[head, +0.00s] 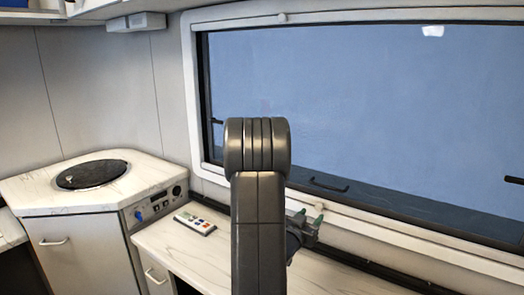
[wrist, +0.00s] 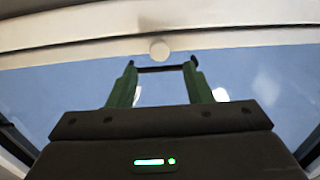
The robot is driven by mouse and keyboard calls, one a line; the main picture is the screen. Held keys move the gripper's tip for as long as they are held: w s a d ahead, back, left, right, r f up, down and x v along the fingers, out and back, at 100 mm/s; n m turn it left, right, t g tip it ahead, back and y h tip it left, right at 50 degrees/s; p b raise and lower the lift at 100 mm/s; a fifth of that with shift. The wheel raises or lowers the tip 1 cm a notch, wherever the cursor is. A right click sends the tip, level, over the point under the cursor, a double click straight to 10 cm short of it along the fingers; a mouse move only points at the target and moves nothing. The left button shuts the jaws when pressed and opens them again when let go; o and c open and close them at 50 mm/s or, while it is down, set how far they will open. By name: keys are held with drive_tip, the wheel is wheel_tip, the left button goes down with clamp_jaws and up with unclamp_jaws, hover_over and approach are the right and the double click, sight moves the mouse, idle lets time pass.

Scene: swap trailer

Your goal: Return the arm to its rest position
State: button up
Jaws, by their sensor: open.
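My arm rises in the middle of the head view, its dark elbow in front of the window. My gripper (head: 309,219) shows partly behind the arm, to its right, near the lower window frame; the arm hides the rest of it. In the wrist view my gripper (wrist: 160,72) has its two green fingers spread apart, with nothing held between them. Beyond the fingers are the window pane and a pale frame edge. A thin dark bar shows between the fingertips; I cannot tell its distance.
A wide window (head: 400,110) fills the right. A white worktop (head: 170,245) runs below it, carrying a remote control (head: 195,223). A corner cabinet with a round black lid (head: 91,174) stands at left.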

drive_tip(key=b+v, duration=0.1)
drive_tip(key=v, duration=0.7)
drive_tip(key=p+x, duration=0.2)
drive_tip(key=x, duration=1.2)
drive_tip(key=shift+d, duration=0.1)
wheel_tip(320, 180, up, 10)
drive_tip(key=p, duration=1.1)
hover_over(318, 207)
drive_tip(key=b+v, duration=0.5)
drive_tip(key=v, duration=1)
drive_tip(key=w+a+f+n+t+y+b, duration=0.1)
drive_tip(key=w+a+f+n+y+b, duration=0.2)
drive_tip(key=w+a+y, duration=0.4)
drive_tip(key=shift+w+n+t+b, duration=0.3)
drive_tip(key=shift+w+n+b, duration=0.2)
drive_tip(key=shift+n+b, duration=0.55)
drive_tip(key=shift+a, duration=0.1)
